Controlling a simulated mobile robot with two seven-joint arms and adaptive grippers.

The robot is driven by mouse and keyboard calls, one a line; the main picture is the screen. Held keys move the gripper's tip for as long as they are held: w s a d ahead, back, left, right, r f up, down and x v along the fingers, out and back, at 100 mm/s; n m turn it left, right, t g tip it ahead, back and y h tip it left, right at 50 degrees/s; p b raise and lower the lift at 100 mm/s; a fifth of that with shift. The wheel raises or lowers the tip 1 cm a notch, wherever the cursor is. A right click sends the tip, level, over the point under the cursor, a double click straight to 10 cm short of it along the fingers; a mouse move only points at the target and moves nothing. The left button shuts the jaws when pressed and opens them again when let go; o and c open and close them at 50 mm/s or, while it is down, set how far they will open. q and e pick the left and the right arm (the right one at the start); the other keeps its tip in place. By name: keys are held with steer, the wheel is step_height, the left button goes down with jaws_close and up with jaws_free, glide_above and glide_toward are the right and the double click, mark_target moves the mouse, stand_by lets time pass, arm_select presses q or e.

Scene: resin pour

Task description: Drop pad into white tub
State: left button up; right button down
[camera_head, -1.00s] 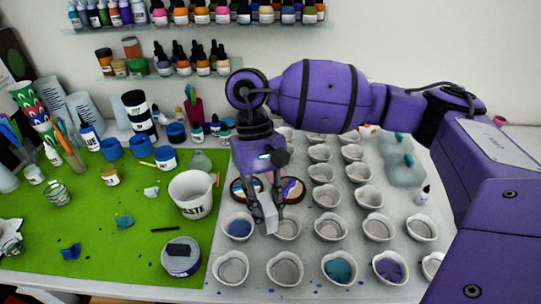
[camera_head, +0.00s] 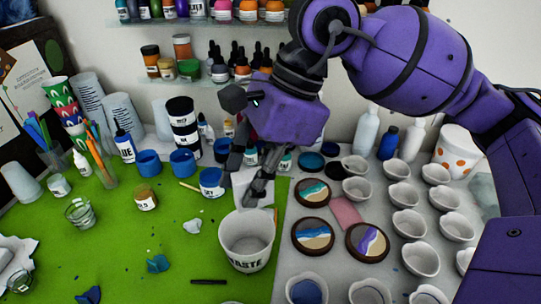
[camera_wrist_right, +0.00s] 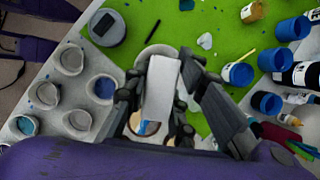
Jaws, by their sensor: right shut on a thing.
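The white tub (camera_head: 247,243), marked WASTE, stands on the green mat near its right edge. My right gripper (camera_head: 256,188) is above the tub's far rim in the head view, pointing down. It is shut on a pale, flat pad (camera_head: 240,186), partly hidden by the fingers. In the right wrist view the pad (camera_wrist_right: 161,88) lies between the two fingers, and part of the tub's rim (camera_wrist_right: 141,57) shows behind it. The pad's exact height above the rim is unclear. My left gripper is in neither view.
Round painted coasters (camera_head: 313,235) and a pink square (camera_head: 346,211) lie right of the tub. Rows of white cups (camera_head: 408,223) fill the right side. Blue jars (camera_head: 183,163) and black-lidded jars (camera_head: 184,125) stand behind. Scraps (camera_head: 158,264) dot the mat.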

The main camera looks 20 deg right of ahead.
steer(key=shift+f, duration=0.4)
step_height(320, 180, down, 4)
steer(key=shift+b, duration=1.2)
steer(key=shift+f+b, duration=0.3)
steer(key=shift+f, duration=0.15)
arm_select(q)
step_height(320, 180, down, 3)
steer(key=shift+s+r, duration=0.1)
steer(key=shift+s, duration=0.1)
arm_select(e)
steer(key=c, duration=1.4)
jaws_free()
steer(key=shift+r, duration=0.1)
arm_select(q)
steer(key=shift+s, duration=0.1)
arm_select(e)
steer(key=v, duration=1.2)
